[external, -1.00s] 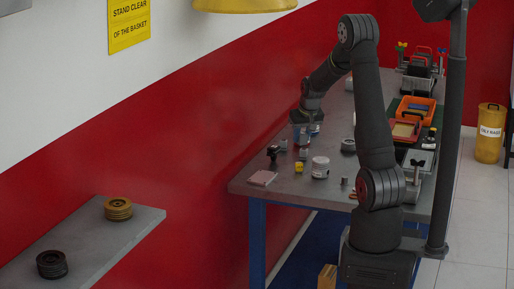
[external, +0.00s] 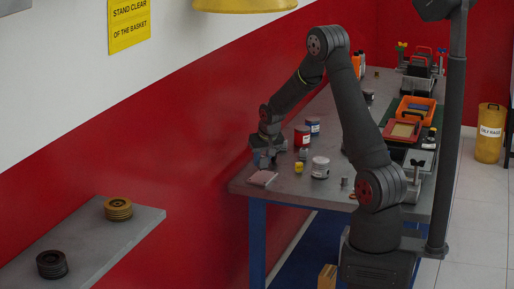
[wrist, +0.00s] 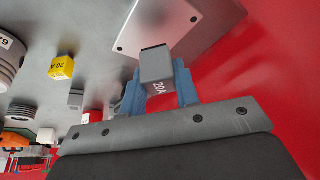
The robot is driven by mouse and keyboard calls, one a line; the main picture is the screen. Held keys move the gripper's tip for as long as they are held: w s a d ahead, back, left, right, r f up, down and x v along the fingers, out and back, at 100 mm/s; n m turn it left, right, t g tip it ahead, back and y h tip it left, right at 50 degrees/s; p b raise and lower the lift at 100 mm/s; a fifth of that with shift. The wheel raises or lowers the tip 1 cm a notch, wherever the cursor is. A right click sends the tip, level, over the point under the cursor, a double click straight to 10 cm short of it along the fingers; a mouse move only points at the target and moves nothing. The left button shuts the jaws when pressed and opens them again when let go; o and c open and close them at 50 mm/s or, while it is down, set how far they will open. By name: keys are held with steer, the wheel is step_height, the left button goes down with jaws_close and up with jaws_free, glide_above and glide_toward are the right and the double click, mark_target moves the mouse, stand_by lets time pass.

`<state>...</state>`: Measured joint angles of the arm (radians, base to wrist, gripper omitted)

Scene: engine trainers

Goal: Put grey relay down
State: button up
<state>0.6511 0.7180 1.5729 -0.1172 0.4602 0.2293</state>
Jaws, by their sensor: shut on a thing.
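In the external view my gripper (external: 265,160) is low over the near left corner of the workbench, beside and just above a flat pinkish-grey plate (external: 262,178). The plate (wrist: 135,40) shows beyond the relay in the wrist view. I cannot tell whether the relay touches anything below. The relay is mostly hidden in the external view.
The red wall is close on the left.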

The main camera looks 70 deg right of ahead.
mark_target(263, 166)
steer(key=shift+f, duration=1.45)
steer(key=shift+f, duration=0.1)
steer(key=o, duration=1)
steer(key=shift+c, duration=0.2)
steer(key=v, duration=1.2)
steer(key=x, duration=1.2)
